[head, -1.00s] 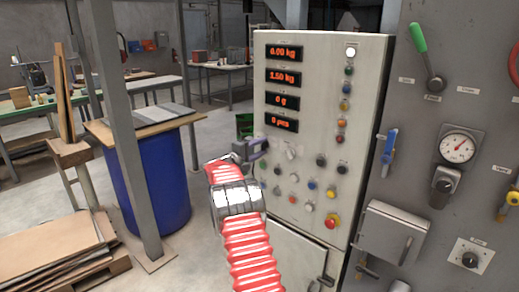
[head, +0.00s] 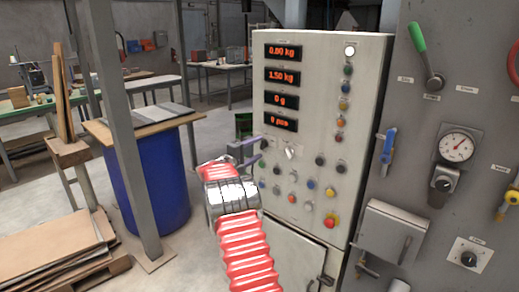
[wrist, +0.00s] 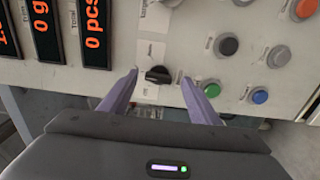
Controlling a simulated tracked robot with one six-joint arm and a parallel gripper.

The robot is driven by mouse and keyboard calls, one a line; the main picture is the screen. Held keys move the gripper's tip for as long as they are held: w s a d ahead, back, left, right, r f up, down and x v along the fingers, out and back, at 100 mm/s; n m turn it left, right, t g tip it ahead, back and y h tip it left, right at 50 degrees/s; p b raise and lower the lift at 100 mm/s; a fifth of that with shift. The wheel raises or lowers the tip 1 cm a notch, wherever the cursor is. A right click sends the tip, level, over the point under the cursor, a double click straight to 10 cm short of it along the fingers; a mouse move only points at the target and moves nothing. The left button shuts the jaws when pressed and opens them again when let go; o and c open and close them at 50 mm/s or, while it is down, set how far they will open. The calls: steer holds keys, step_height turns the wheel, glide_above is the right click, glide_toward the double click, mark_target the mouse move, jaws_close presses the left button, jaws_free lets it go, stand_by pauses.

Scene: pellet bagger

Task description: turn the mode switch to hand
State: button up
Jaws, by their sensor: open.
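A small black rotary knob (wrist: 158,75), which appears to be the mode switch, sits on the pale control panel (head: 320,75), just below the lowest red display. My gripper (wrist: 158,78) is open, its two lilac fingers on either side of the knob. Small gaps seem to show between fingertips and knob; contact cannot be told. In the head view, my gripper (head: 261,150) is at the panel's left edge, beside the knob (head: 265,145).
A pale selector knob (head: 291,152) is right of the black one. Several push buttons lie below, with a red emergency stop (head: 331,221) lower right. A blue drum (head: 150,185) and a grey post (head: 122,120) stand left of my arm.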

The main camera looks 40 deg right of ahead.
steer(key=s+a, duration=0.1)
steer(key=a, duration=1)
steer(key=shift+f, duration=0.15)
steer(key=s+d+f+n+t+y, duration=0.2)
steer(key=d+f+n+t+y, duration=0.15)
steer(key=f+n+y, duration=0.35)
steer(key=s+d+f+n+t+y, duration=0.25)
steer(key=f+t+y, duration=0.2)
steer(key=f, duration=0.55)
steer(key=s+d+r+n+t, duration=0.2)
steer(key=s+r+t, duration=0.2)
steer(key=r, duration=0.4)
steer(key=s+d+r+n+t, duration=0.1)
steer(key=s+r+t, duration=0.3)
steer(key=r, duration=0.4)
steer(key=shift+s+d+r+n+y, duration=0.35)
steer(key=shift+d, duration=0.2)
